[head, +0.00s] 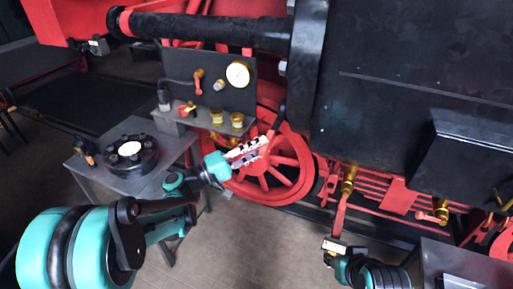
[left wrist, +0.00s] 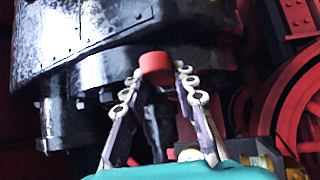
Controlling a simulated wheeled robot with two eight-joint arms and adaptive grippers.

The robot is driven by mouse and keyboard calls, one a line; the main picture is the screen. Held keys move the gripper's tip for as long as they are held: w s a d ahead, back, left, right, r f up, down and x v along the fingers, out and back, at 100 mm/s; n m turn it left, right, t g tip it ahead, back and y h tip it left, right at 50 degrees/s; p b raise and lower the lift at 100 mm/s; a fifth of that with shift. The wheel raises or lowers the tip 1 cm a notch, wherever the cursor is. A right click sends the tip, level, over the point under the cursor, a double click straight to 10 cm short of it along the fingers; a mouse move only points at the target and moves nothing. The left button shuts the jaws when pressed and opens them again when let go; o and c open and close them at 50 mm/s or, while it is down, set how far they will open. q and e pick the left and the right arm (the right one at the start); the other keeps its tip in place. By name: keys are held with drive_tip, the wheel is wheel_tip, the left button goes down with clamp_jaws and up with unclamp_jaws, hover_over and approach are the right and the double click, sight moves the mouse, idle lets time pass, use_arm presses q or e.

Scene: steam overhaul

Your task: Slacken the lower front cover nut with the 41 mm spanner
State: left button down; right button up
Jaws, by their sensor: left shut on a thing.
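My left gripper (head: 262,143) is below the front end of the big black cylinder (head: 400,70), in front of the red wheel. It is shut on a slim tool with a red part (left wrist: 157,66) between the fingertips, which looks like the spanner; its size mark is not readable. In the head view a thin dark shape rises from the fingertips towards the cover's lower edge. The front cover (head: 307,60) has nuts on its rim, one nut (head: 283,68) showing at mid height. I cannot tell whether the tool touches a nut.
A grey table (head: 92,172) at left bears a round black flanged part (head: 130,155). A panel with a gauge (head: 238,74) and brass fittings stands behind my left gripper. The red spoked wheel (head: 290,160) is close behind. A grey surface (head: 465,258) is at lower right; the floor between is clear.

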use_arm(q)
drive_tip(key=shift+r, duration=0.1)
wheel_tip(320, 180, up, 2)
drive_tip(key=n+y+p, duration=0.1)
drive_tip(key=p, duration=0.2)
drive_tip(key=shift+s+r, duration=0.1)
drive_tip(key=shift+s, duration=0.05)
idle(0.5)
wheel_tip(320, 180, up, 2)
drive_tip(key=n+g+y+p, duration=0.1)
drive_tip(key=p, duration=0.3)
drive_tip(key=shift+r, duration=0.15)
drive_tip(key=shift+r+n+g+y+p, duration=0.3)
drive_tip(key=shift+r+n+y+p, duration=0.25)
drive_tip(key=shift+r+p, duration=0.85)
drive_tip(key=shift+f, duration=0.25)
